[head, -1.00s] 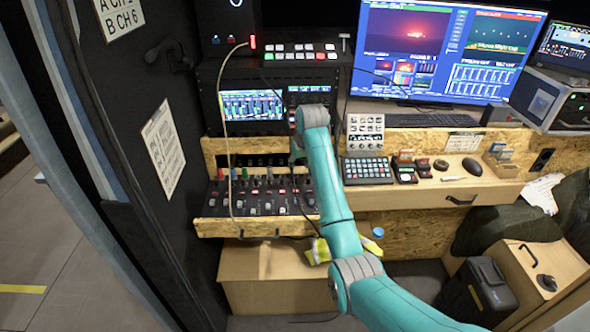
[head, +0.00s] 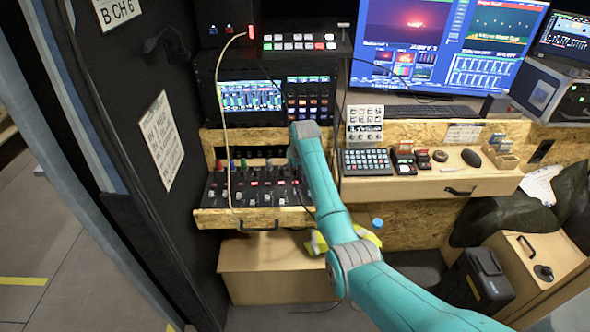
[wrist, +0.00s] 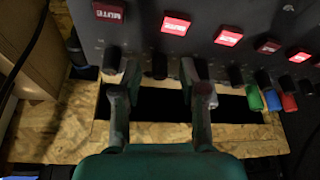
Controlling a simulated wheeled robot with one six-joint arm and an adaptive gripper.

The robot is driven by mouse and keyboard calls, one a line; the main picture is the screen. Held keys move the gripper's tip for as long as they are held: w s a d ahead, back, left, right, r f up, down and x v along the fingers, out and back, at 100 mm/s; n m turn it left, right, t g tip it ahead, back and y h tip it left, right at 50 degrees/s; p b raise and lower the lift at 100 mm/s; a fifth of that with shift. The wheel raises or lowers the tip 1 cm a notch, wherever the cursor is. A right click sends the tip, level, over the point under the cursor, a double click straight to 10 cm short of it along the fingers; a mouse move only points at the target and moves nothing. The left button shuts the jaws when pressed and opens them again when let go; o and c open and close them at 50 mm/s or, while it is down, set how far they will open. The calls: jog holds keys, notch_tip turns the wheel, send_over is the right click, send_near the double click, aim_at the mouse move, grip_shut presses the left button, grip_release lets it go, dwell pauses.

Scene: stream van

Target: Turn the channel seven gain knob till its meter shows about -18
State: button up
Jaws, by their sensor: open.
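The mixer (head: 275,200), a dark panel with knobs and lit buttons, sits on the shelf at the left of the bench. My gripper (wrist: 160,72) is open in the wrist view, its two fingers over the edge of the mixer panel. A black knob (wrist: 160,65) shows between the fingertips; I cannot tell whether either finger touches it. I cannot read a channel number for it. My arm hides the gripper in the head view. A screen with level meters (head: 250,96) stands behind the mixer, its numbers too small to read.
Several red MUTE buttons (wrist: 176,25) cross the panel. Caps in green, blue and red (wrist: 289,102) stand to the right in the wrist view. A thin pale cable (head: 229,140) hangs across the mixer's left side. A keypad (head: 366,161) lies right of my arm.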

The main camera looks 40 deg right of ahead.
grip_shut()
jog(key=shift+m, duration=0.4)
jog(key=shift+a+m+h, duration=0.15)
jog(key=shift+m+h, duration=0.35)
jog(key=shift+m, duration=0.5)
jog(key=m, duration=0.2)
jog(key=m+g+h, duration=0.1)
jog(key=m, duration=0.1)
jog(key=shift+w+m+g, duration=0.1)
jog(key=shift+m+g, duration=0.2)
jog(key=m+g+h, duration=0.1)
jog(key=m, duration=0.2)
jog(key=shift+w+a+m+g, duration=0.1)
jog(key=shift+m+g, duration=0.8)
jog(key=shift+m, duration=1.3)
